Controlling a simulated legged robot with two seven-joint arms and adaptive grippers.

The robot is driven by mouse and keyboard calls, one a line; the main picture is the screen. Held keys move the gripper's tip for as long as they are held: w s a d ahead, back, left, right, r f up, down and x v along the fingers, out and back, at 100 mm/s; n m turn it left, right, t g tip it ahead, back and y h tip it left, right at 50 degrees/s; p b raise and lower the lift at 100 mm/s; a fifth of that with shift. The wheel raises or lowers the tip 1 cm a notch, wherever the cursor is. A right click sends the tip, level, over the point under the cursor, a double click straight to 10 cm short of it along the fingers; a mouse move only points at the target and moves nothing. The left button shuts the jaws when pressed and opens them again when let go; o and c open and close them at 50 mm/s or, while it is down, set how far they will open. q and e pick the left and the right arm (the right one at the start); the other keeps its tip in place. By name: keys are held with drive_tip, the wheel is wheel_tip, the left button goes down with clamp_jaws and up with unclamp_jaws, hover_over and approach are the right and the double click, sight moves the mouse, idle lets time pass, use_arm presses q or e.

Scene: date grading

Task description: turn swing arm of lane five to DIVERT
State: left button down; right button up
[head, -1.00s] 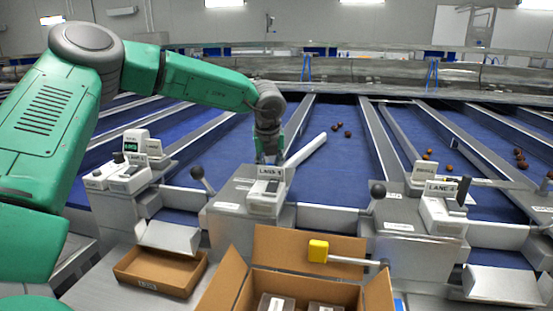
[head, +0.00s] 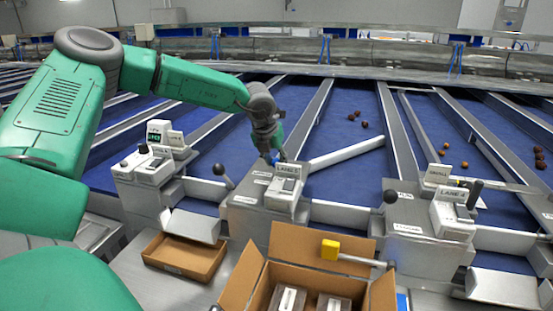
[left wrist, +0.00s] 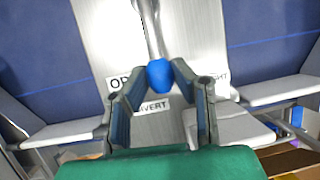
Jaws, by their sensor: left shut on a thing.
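The blue knob (left wrist: 160,76) of the swing arm's handle sits between the fingers of my left gripper (left wrist: 162,85), which is shut on it. In the left wrist view a DIVERT label (left wrist: 152,105) lies just below the knob on the metal plate; other labels to the left and right are partly covered. In the head view my left gripper (head: 277,158) is at the back of the lane console (head: 283,190), whose lane number is too small to read surely. The white swing arm (head: 347,153) reaches slantwise across the blue belt. My right gripper is not in view.
Black-knobbed levers (head: 219,170) (head: 390,196) stand either side of the console. An open cardboard box (head: 255,270) with packs and a yellow-ended rod (head: 331,250) is in front. A shallow carton (head: 165,255) is at left. Dates (head: 365,125) lie on the belts.

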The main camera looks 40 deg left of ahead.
use_arm(q)
drive_tip(key=shift+w+a+r, duration=0.15)
drive_tip(key=c, duration=1.4)
unclamp_jaws()
drive_tip(key=shift+o, duration=0.2)
drive_tip(key=shift+w+a+f, duration=0.1)
drive_tip(key=shift+a+f, duration=0.15)
drive_tip(key=shift+f, duration=0.05)
drive_tip(key=v, duration=1.1)
drive_tip(key=shift+r, duration=0.35)
drive_tip(key=shift+d, duration=0.1)
